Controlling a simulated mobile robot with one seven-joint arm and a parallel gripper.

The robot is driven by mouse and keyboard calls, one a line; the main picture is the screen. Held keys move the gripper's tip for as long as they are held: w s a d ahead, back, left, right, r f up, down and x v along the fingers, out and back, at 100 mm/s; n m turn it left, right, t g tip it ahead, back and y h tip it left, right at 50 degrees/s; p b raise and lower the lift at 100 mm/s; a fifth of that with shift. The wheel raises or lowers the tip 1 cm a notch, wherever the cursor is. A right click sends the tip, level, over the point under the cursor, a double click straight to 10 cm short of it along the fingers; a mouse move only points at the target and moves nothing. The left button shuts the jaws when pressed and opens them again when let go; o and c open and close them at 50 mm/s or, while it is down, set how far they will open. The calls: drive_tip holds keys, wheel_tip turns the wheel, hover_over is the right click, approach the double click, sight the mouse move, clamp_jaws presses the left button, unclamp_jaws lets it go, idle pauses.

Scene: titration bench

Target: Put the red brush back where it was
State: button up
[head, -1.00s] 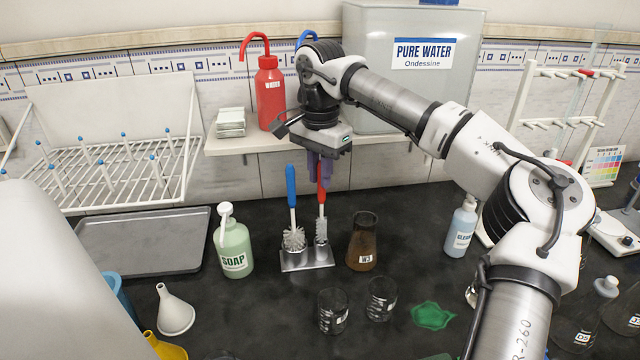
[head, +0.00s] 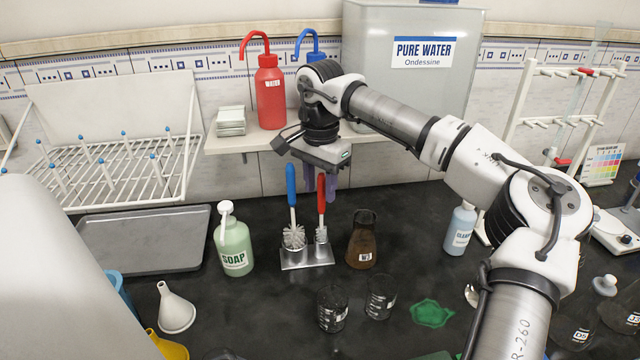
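The red brush (head: 321,196) stands upright in the metal brush stand (head: 306,259), bristles down and red handle up, on the right side of the stand. A blue brush (head: 291,190) stands beside it on the left. My gripper (head: 320,187) hangs just behind and above the red handle, with its purple fingers pointing down. The red handle shows in front of the fingers and partly covers them. The fingers appear apart from the handle and hold nothing that I can see, though the gap between them is partly hidden.
A green soap bottle (head: 234,245) stands left of the stand and a brown flask (head: 362,242) stands close on its right. Two glass beakers (head: 332,309) (head: 380,298) stand in front. A shelf (head: 235,142) with red and blue wash bottles is behind.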

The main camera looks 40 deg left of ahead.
wheel_tip(320, 180, up, 12)
drive_tip(key=b, duration=0.1)
idle(0.4)
idle(0.3)
